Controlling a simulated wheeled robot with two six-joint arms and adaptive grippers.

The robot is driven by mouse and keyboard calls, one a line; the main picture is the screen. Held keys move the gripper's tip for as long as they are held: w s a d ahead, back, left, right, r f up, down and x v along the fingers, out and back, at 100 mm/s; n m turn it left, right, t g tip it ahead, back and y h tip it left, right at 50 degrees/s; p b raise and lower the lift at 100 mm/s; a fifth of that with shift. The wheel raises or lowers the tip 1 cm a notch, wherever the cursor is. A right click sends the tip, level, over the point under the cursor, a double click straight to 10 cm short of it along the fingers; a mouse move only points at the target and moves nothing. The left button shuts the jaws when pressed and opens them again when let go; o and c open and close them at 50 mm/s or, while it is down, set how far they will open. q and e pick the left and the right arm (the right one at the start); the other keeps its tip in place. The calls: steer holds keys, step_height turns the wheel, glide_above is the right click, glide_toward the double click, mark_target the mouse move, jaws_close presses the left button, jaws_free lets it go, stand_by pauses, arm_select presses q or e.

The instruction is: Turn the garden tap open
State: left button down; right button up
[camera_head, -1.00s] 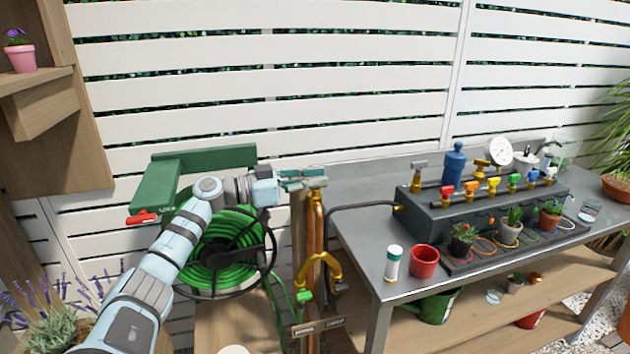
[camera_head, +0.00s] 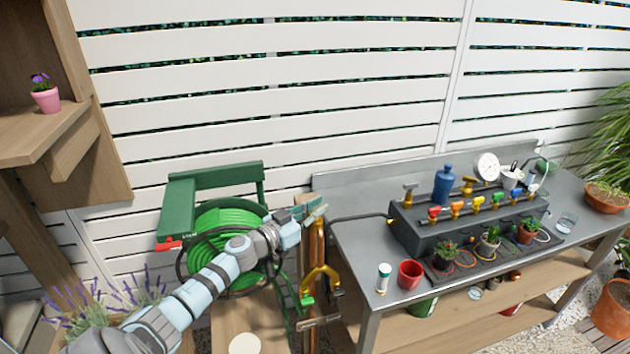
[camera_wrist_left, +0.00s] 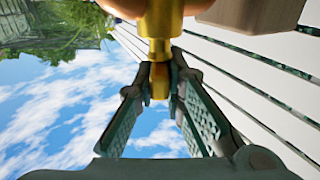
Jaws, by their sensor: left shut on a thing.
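The garden tap's brass handle (camera_head: 318,213) is at the top of the copper pipe (camera_head: 313,245), beside a wooden post, left of the metal bench. My left gripper (camera_head: 309,209) reaches it from the lower left and is shut on it. In the left wrist view the brass tap part (camera_wrist_left: 160,78) sits between the two green fingertips (camera_wrist_left: 160,82). The fingers hide part of the handle in the head view. I cannot tell how far the tap is turned. My right gripper is not in view.
A green hose reel (camera_head: 228,232) stands behind my left arm. A yellow Y-shaped splitter (camera_head: 321,279) is lower on the pipe. The bench (camera_head: 362,257) holds a red cup (camera_head: 410,275), a white bottle (camera_head: 384,278) and a dark valve manifold (camera_head: 425,232). Lavender (camera_head: 105,305) grows at lower left.

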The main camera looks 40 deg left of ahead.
arm_select(q)
steer(key=shift+d+r+n+y, duration=0.15)
steer(key=shift+r+n+y, duration=0.15)
steer(key=shift+n+y, duration=0.4)
steer(key=shift+w+f+n+y, duration=0.1)
steer(key=shift+f+n+y, duration=0.15)
steer(key=shift+y, duration=0.55)
steer(key=n+g+y+b, duration=0.2)
steer(key=n+y+b, duration=0.1)
steer(key=y+b, duration=0.1)
steer(key=n+g+y+b, duration=0.2)
steer(key=n+y+b, duration=0.1)
steer(key=y+b, duration=0.2)
steer(key=f+n+g+y+b, duration=0.1)
steer(key=n+g+y+b, duration=0.1)
steer(key=n+y+b, duration=0.2)
steer(key=shift+y, duration=0.3)
steer(key=shift+r+n+g+y+b, duration=0.2)
steer(key=shift+n+g+y+b, duration=0.3)
steer(key=shift+g+b, duration=0.5)
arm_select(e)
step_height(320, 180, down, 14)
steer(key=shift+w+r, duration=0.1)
arm_select(q)
steer(key=c, duration=1.7)
jaws_free()
steer(key=shift+o, duration=0.2)
steer(key=shift+a, duration=0.2)
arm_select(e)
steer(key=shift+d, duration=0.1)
